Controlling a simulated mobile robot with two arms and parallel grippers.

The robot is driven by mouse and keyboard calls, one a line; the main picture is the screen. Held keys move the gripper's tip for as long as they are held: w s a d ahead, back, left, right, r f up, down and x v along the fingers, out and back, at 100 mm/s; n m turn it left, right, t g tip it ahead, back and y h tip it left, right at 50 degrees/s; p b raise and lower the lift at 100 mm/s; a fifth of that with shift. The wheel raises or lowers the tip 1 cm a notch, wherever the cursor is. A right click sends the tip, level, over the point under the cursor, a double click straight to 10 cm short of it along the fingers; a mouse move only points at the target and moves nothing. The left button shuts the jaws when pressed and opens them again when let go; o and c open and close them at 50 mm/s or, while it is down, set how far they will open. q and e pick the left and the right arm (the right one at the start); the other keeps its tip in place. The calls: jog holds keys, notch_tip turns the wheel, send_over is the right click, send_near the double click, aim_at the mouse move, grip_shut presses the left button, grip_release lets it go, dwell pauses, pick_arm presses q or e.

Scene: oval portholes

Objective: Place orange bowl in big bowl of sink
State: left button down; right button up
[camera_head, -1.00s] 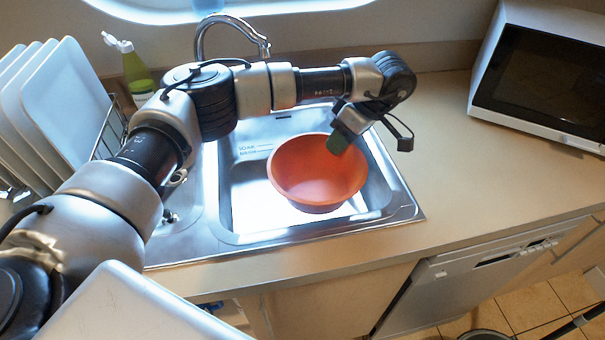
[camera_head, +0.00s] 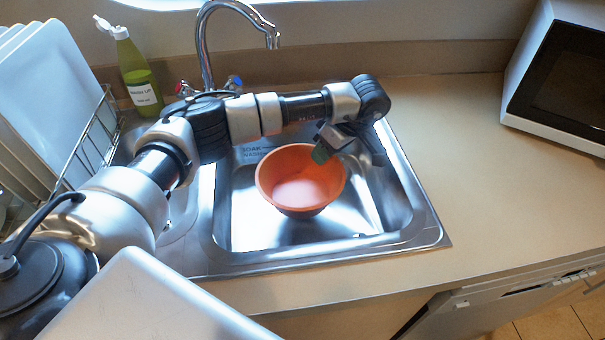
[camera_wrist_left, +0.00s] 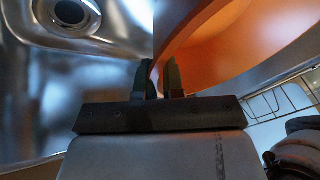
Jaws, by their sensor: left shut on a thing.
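The orange bowl (camera_head: 300,185) is upright in the large basin of the steel sink (camera_head: 240,262). In the head view I cannot tell whether its base touches the basin floor. My left gripper (camera_head: 321,153) is at the bowl's back right rim. In the left wrist view the two dark fingers (camera_wrist_left: 158,80) are closed on the edge of the orange bowl (camera_wrist_left: 235,40), with the bowl's inside on the right. The basin's drain (camera_wrist_left: 70,14) shows at upper left in that view. My right gripper is not in view.
A chrome tap (camera_head: 207,45) stands behind the sink. A green soap bottle (camera_head: 138,75) and a rack with white plates (camera_head: 45,85) are at the left. A microwave (camera_head: 560,90) is at the right. The counter (camera_head: 455,150) between sink and microwave is clear.

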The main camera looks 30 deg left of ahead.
aim_at(302, 166)
pick_arm(q)
jog(key=a+f, duration=0.2)
jog(key=a, duration=0.1)
jog(key=a+f, duration=0.1)
jog(key=a, duration=0.1)
jog(key=shift+s+b, duration=0.15)
jog(key=shift+b, duration=0.2)
notch_tip(302, 166, down, 3)
jog(key=shift+f+b, duration=0.1)
jog(key=shift+b, duration=0.2)
jog(key=shift+f, duration=0.45)
jog(key=c, duration=1.2)
grip_release()
jog(key=shift+c, duration=0.2)
